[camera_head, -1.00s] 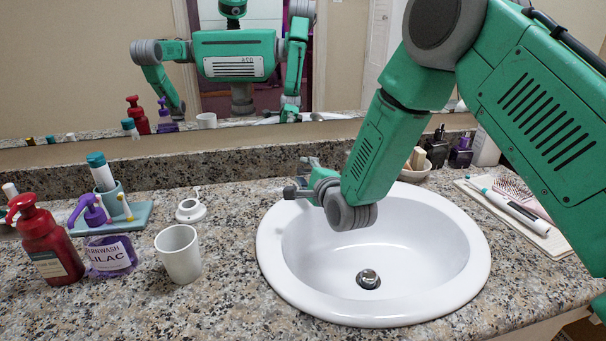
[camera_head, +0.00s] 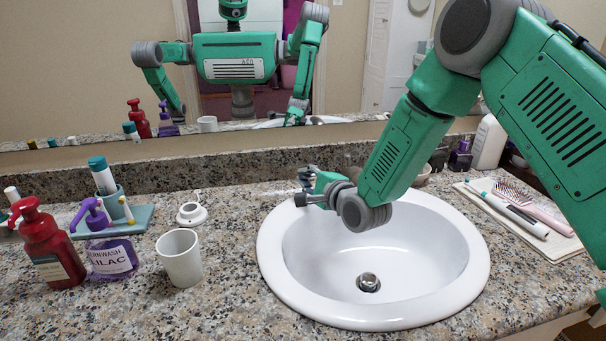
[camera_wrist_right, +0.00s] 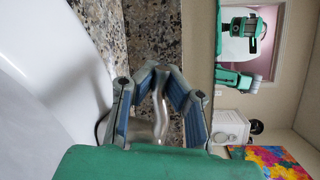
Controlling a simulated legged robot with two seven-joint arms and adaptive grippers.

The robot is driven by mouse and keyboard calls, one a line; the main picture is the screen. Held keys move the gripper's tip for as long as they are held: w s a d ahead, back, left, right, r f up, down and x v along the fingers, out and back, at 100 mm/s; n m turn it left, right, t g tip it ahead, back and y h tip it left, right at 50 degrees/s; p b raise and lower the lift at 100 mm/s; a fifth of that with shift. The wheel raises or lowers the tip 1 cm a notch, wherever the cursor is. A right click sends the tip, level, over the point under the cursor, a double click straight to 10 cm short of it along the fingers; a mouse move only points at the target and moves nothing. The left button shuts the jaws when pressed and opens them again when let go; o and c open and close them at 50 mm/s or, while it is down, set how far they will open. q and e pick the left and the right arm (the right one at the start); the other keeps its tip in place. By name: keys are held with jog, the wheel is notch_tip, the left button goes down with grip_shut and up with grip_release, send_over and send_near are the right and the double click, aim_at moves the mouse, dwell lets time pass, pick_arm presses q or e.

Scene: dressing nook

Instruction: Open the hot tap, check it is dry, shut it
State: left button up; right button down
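The white oval sink (camera_head: 275,235) is set in the speckled counter, with a metal drain (camera_head: 368,282) in its bowl. I see no water in it. My right gripper (camera_head: 306,177) is at the sink's back-left edge, partly covered by my arm. In the right wrist view, the fingers of my right gripper (camera_wrist_right: 160,72) slant inward with tips near each other. A curved metal tap part (camera_wrist_right: 158,112) shows between them; whether they press on it is unclear. In the head view my arm hides most of the tap area. My left gripper is not directly in view.
Left of the sink stand a white cup (camera_head: 180,262), a lilac handwash bottle (camera_head: 112,258), a red pump bottle (camera_head: 48,250) and a small white ring-shaped item (camera_head: 191,213). A hairbrush (camera_head: 545,215) lies on a cloth at right. A mirror (camera_head: 80,70) backs the counter.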

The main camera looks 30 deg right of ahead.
jog(key=shift+s+f+n+y, duration=0.1)
jog(key=shift+s+n+y, duration=0.3)
jog(key=shift+n+y, duration=0.3)
jog(key=c, duration=1.6)
grip_release()
jog(key=shift+d, duration=0.15)
jog(key=shift+o, duration=0.2)
